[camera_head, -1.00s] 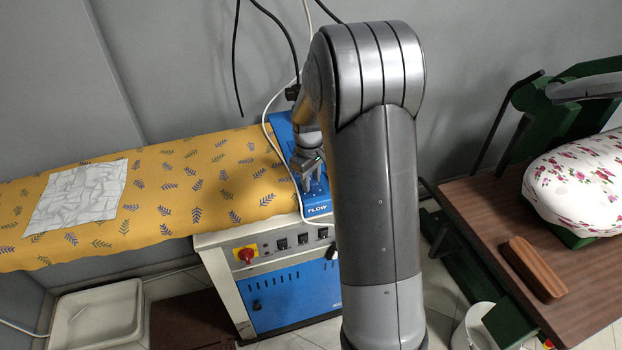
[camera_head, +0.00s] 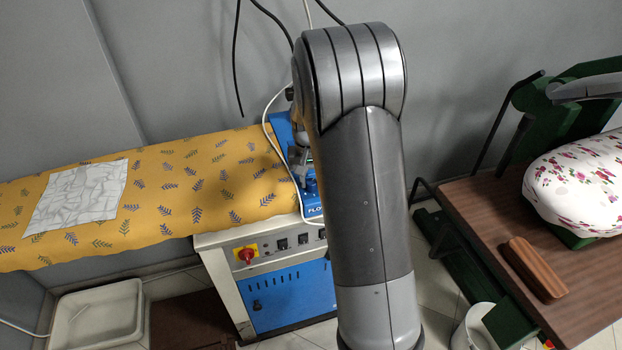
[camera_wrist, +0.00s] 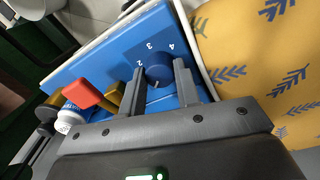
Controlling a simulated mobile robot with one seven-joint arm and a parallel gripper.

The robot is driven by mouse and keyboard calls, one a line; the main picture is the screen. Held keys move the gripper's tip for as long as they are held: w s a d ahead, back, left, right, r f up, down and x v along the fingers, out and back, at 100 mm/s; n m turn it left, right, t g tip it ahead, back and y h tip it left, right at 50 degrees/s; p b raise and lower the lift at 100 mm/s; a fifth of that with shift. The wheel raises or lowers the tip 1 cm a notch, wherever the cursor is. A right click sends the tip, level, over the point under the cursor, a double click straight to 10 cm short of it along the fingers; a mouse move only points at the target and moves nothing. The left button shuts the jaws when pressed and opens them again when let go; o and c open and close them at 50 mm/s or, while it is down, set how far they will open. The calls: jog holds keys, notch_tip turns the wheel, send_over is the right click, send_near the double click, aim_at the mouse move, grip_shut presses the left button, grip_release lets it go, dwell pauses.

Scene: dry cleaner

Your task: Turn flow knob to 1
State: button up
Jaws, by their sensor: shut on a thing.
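The dark blue flow knob (camera_wrist: 158,74) stands on a blue panel (camera_wrist: 105,50), with white numerals 2, 3 and 4 visible around it in the wrist view. My gripper (camera_wrist: 160,66) has one finger on each side of the knob and is shut on it. A small pale mark shows on the knob's lower part; which number it points to I cannot tell. No numeral 1 is visible. In the head view my gripper (camera_head: 303,170) is at the blue FLOW unit (camera_head: 312,201), partly behind my arm, and the knob cannot be made out there.
A red-handled part (camera_wrist: 84,94) and a white-and-blue bottle-like item (camera_wrist: 69,117) are close beside the gripper. A yellow leaf-patterned ironing board (camera_head: 215,175) adjoins the unit, with a grey cloth (camera_head: 75,197) on it. A white cable (camera_head: 277,97) hangs beside the unit.

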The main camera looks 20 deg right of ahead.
aim_at(309, 181)
jog(key=shift+m, duration=1)
jog(key=o, duration=1)
jog(key=shift+c, duration=0.2)
notch_tip(309, 181, up, 11)
jog(key=shift+a, duration=0.2)
jog(key=shift+w+f, duration=0.1)
